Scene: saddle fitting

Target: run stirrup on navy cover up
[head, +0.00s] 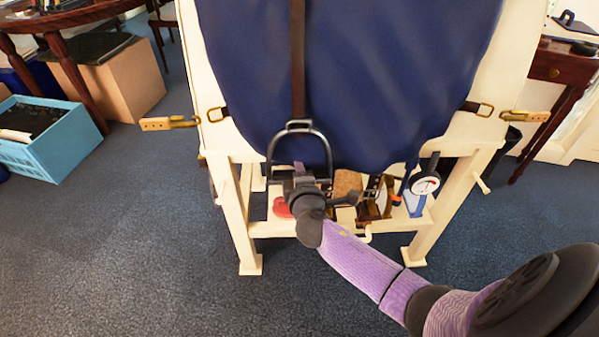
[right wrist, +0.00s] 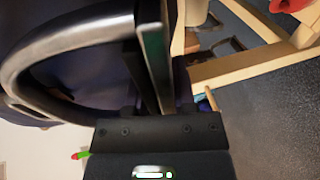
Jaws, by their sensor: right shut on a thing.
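The navy cover (head: 390,75) is draped over a cream wooden stand. A brown leather strap (head: 298,70) hangs straight down the cover, left of its middle. The dark metal stirrup (head: 322,142) hangs at the strap's lower end, near the cover's bottom edge. My right gripper (head: 302,180) is shut on the stirrup at its lower part; my gripper hides the grip itself. In the right wrist view, the stirrup's curved grey bar (right wrist: 70,38) runs up to my right gripper's fingers (right wrist: 155,55). My left gripper is not in view.
The stand's cream legs (head: 236,215) flank a low shelf with a red item (head: 282,207), a round gauge (head: 425,184) and other tack. Brass-buckled straps (head: 170,123) stick out on both sides. A blue crate (head: 45,150) sits at left. The carpet in front is clear.

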